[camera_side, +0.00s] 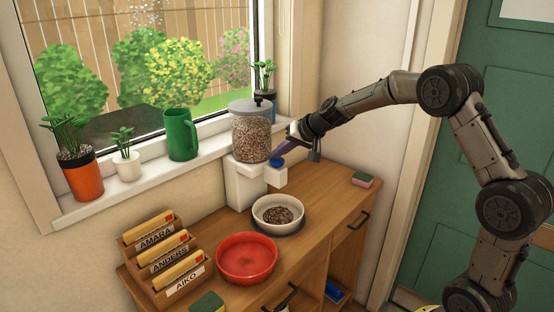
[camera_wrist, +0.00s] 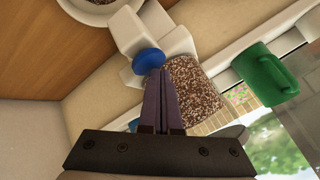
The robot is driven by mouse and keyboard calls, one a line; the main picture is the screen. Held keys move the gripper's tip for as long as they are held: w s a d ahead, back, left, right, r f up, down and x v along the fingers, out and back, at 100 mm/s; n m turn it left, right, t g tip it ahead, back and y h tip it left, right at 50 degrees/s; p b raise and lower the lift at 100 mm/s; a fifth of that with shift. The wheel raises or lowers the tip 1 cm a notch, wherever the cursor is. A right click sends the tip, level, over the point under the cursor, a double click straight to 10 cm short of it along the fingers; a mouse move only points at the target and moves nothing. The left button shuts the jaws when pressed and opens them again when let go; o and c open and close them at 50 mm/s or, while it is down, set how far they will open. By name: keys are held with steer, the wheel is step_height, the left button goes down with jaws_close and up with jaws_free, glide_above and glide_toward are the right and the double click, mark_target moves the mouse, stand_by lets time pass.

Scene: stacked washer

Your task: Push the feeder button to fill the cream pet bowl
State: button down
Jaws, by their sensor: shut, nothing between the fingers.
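The feeder (camera_side: 243,185) is white with a clear hopper of brown kibble (camera_side: 252,135) on top; it also shows in the wrist view (camera_wrist: 172,38). Its blue button (camera_side: 276,162) is on the front, and it shows in the wrist view (camera_wrist: 149,61). The cream pet bowl (camera_side: 260,217) sits under the spout with a small heap of kibble (camera_side: 277,214) in it. My gripper (camera_side: 279,156) is shut and empty, its purple fingers reaching down to the button. In the wrist view the fingertips (camera_wrist: 155,72) overlap the button's edge; I cannot tell whether they touch.
A red bowl (camera_side: 247,278) stands in front of the cream bowl. A letter rack (camera_side: 162,256) is at the left of the wooden counter (camera_side: 330,207). A sponge (camera_side: 362,180) lies at the right. A green mug (camera_side: 181,135) and potted plants stand on the sill (camera_side: 90,206).

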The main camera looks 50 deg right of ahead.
mark_target(280, 161)
steer(key=shift+f, duration=0.6)
stand_by(0.5)
steer(key=shift+r, duration=1.25)
steer(key=shift+r, duration=0.1)
steer(key=shift+r, duration=2.45)
